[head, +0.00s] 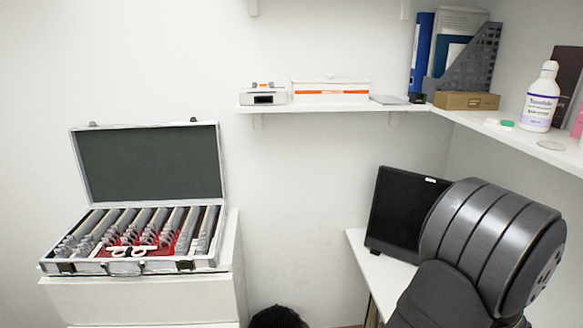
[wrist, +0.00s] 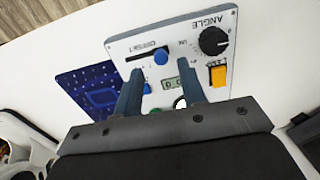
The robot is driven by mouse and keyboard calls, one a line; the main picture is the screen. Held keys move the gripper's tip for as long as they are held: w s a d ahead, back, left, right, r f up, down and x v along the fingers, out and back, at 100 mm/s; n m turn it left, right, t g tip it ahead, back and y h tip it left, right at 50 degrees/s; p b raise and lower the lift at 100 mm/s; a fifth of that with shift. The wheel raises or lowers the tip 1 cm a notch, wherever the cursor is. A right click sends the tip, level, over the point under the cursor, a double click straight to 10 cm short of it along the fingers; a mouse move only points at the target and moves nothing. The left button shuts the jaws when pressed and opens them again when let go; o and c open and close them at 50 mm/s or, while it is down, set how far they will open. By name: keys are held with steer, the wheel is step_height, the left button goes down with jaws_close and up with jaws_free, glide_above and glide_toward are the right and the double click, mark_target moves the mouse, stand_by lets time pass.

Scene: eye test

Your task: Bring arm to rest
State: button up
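My gripper (wrist: 162,76) shows in the wrist view with its two dark fingers apart and nothing visible between them. The fingers overlap a pale control panel (wrist: 137,45) in the picture. I cannot tell how far off the panel is or whether they touch it. In the head view, dark rounded links of my arm (head: 490,245) fill the lower right, and the gripper is not visible there.
The panel has a black angle knob (wrist: 214,41) and yellow switch (wrist: 218,76). A blue patterned card (wrist: 88,88) lies beside it. An open lens case (head: 150,160) stands on a white cabinet (head: 150,302). A black screen (head: 400,213) stands behind my arm; shelves (head: 340,108) are above.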

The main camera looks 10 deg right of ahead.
step_height(320, 180, down, 4)
steer(key=shift+f, duration=0.2)
steer(key=shift+s, duration=0.4)
steer(key=shift+o, duration=0.3)
steer(key=o, duration=1.3)
steer(key=shift+d+r, duration=0.3)
steer(key=shift+r, duration=0.1)
steer(key=w+d+r, duration=0.3)
steer(key=w+r, duration=0.2)
steer(key=r, duration=0.6)
steer(key=w+d+r, duration=0.3)
steer(key=w+r, duration=0.1)
steer(key=r, duration=0.7)
step_height(320, 180, down, 9)
steer(key=shift+w+a+f, duration=0.1)
steer(key=shift+a+f, duration=0.05)
steer(key=shift+f, duration=0.05)
